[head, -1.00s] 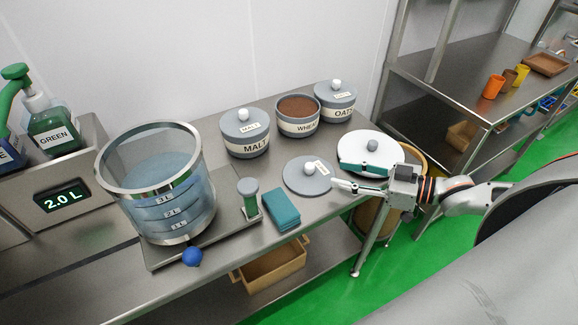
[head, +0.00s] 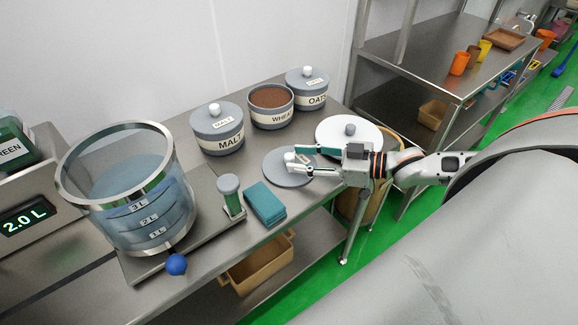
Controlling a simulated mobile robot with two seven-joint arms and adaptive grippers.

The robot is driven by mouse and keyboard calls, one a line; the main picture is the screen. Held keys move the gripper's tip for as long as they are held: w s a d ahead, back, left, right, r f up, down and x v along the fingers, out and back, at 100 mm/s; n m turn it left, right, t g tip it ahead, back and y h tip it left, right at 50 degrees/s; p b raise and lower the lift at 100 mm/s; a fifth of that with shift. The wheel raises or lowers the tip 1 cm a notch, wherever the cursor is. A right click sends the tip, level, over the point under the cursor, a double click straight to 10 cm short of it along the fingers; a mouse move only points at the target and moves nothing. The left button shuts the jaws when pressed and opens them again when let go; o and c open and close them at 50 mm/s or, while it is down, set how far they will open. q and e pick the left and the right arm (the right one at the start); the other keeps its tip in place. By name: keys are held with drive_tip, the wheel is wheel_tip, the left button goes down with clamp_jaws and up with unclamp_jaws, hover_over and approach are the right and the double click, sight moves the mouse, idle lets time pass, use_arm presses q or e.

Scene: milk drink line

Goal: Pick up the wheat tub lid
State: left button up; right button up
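The wheat tub lid, a round grey disc (head: 277,174) with a knob, lies flat on the steel table in the head view. My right gripper (head: 296,160) reaches in from the right, over the lid. Its fingers are apart, with a gap between them, and their tips are at the knob; I cannot tell whether they touch it. The gripper covers the lid's right part. The wheat tub (head: 271,113) stands behind, lidless, with brown contents showing. My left gripper is not in view.
Lidded malt (head: 218,137) and oats (head: 307,97) tubs flank the wheat tub.

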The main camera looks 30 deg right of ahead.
sight(289, 155)
drive_tip(key=shift+b+x, duration=0.35)
drive_tip(key=shift+x, duration=1.4)
drive_tip(key=shift+f, duration=0.15)
drive_tip(key=shift+c, duration=0.5)
clamp_jaws()
